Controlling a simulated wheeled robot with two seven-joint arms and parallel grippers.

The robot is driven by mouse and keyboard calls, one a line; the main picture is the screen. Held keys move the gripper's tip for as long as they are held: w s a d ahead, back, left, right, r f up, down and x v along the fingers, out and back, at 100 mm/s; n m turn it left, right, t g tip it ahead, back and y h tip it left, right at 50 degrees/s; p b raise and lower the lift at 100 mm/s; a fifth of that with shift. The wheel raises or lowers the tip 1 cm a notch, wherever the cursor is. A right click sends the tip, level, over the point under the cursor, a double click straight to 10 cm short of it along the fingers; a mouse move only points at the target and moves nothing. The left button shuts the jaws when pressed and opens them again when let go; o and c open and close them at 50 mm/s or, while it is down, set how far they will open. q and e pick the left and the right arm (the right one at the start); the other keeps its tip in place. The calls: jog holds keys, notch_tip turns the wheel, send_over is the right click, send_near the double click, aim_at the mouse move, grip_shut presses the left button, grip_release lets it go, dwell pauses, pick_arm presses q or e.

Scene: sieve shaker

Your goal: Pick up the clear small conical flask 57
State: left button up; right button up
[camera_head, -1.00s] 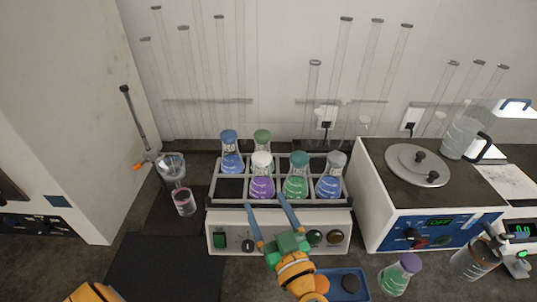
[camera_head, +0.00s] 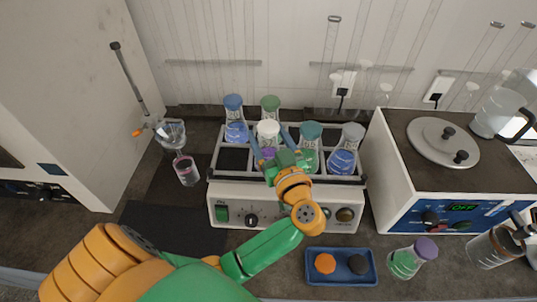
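Several small clear conical flasks with coloured liquid and caps stand in the shaker rack (camera_head: 215,160). A white-capped flask with purple liquid (camera_head: 268,133) is in the front row. Beside it are a green-capped one (camera_head: 310,146) and a grey-capped one with blue liquid (camera_head: 345,150). A blue-capped flask (camera_head: 235,120) and another green-capped one (camera_head: 270,106) stand behind. I cannot read the number 57 on any. My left gripper (camera_head: 272,142) is open, its blue fingers on either side of the white-capped flask; its hand hides the lower part. My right gripper is not in view.
A purple-capped flask (camera_head: 411,258) stands on the bench at right, beside a blue tray (camera_head: 342,280) with orange and black discs. A white hot-bath unit (camera_head: 400,190) stands right of the shaker. A glass funnel stand (camera_head: 172,133) is at left.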

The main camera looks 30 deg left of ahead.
pick_arm(q)
jog(key=shift+s+d, duration=0.1)
grip_shut()
dwell(1.1)
